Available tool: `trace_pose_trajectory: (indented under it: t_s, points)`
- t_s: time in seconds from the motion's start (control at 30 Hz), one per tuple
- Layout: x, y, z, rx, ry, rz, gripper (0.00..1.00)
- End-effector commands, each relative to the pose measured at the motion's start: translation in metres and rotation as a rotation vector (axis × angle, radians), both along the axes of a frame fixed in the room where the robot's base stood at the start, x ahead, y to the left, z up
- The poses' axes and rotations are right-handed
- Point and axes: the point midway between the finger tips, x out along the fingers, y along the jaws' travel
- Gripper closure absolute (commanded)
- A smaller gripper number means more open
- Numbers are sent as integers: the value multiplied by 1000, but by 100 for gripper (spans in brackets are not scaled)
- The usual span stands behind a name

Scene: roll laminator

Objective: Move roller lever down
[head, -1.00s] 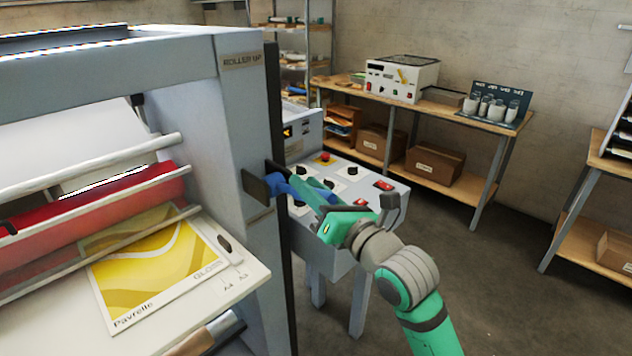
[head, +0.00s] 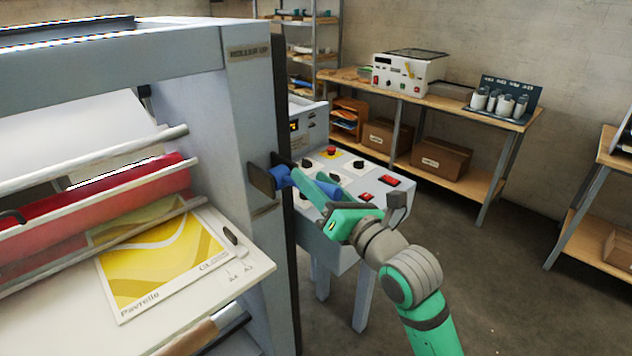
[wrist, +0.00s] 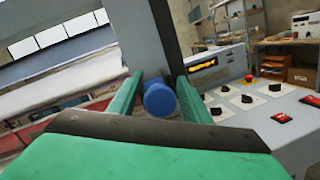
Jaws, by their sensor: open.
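The roller lever has a blue round handle (head: 280,178) beside a dark plate (head: 261,181) on the side post of the laminator (head: 236,120). A label reading "ROLLER UP" (head: 249,51) is high on that post. My gripper (head: 306,182) is at the handle, its green fingers open and pointing toward the post. In the wrist view, the blue handle (wrist: 159,98) shows end-on between the two fingers, nearer the left one. I cannot tell whether either finger touches it. The fingers hide part of the handle in the head view.
A control panel (head: 345,170) with knobs and red switches stands just behind and right of my gripper. The laminator's feed table (head: 150,335) bears a yellow printed sheet (head: 160,262). A workbench (head: 470,113) is at the back. Open floor lies to the right.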

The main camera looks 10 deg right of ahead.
Motion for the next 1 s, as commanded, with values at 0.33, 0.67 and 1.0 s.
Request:
trace_pose_trajectory:
  t_s: [0.33, 0.67, 1.0]
  points:
    - [-35, -15, -4, 3, -3, -4, 56]
    - [-87, -34, -12, 2, 0, -3, 56]
    - [-101, -38, -13, 0, 0, -1, 56]
